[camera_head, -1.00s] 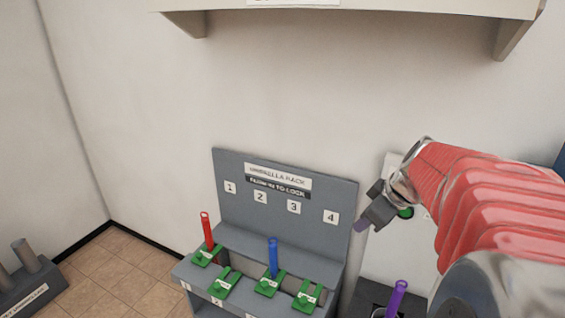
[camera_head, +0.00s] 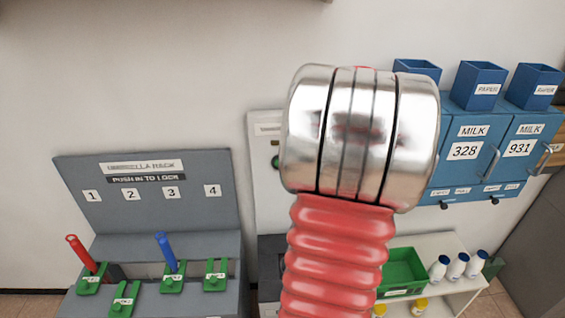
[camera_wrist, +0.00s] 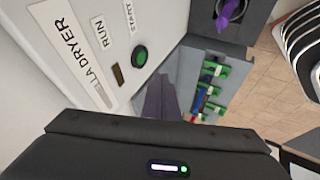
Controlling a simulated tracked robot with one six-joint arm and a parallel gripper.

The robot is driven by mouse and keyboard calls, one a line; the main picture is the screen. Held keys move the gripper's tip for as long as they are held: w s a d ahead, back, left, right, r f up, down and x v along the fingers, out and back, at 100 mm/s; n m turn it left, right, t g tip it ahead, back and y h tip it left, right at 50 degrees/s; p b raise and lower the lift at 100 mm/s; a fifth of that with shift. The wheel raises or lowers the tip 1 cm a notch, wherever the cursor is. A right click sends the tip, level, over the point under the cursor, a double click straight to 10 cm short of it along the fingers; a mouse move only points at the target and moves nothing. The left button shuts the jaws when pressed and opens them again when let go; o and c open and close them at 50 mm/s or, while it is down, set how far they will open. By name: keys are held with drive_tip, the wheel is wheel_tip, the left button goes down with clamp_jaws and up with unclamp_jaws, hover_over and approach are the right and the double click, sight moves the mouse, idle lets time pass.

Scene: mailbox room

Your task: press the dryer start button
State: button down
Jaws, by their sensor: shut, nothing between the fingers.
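The umbrella dryer's pale panel (camera_wrist: 75,45) fills the upper left of the wrist view, with RUN and START labels. The round green start button (camera_wrist: 139,56) sits by the START label in a dark ring. A dark slot-like lamp (camera_wrist: 117,76) is beside it, near the RUN label. My gripper (camera_wrist: 165,88) is shut and empty, its grey fingers apart from the button in the picture; the exact gap cannot be told. In the head view my arm covers the gripper and much of the dryer panel (camera_head: 263,200); the button (camera_head: 275,162) shows just left of the arm.
The grey umbrella rack (camera_head: 150,215) with red (camera_head: 80,252) and blue (camera_head: 166,250) umbrellas stands left of the dryer. A purple umbrella (camera_wrist: 231,12) shows at the wrist view's top. Blue milk boxes (camera_head: 480,150) and a green crate (camera_head: 402,270) are at right.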

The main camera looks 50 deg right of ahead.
drive_tip(key=shift+f, duration=0.15)
drive_tip(key=w+d+f, duration=0.3)
drive_tip(key=w+f, duration=0.4)
drive_tip(key=w, duration=0.1)
drive_tip(key=shift+w+d+f, duration=0.3)
drive_tip(key=shift+d+f, duration=0.1)
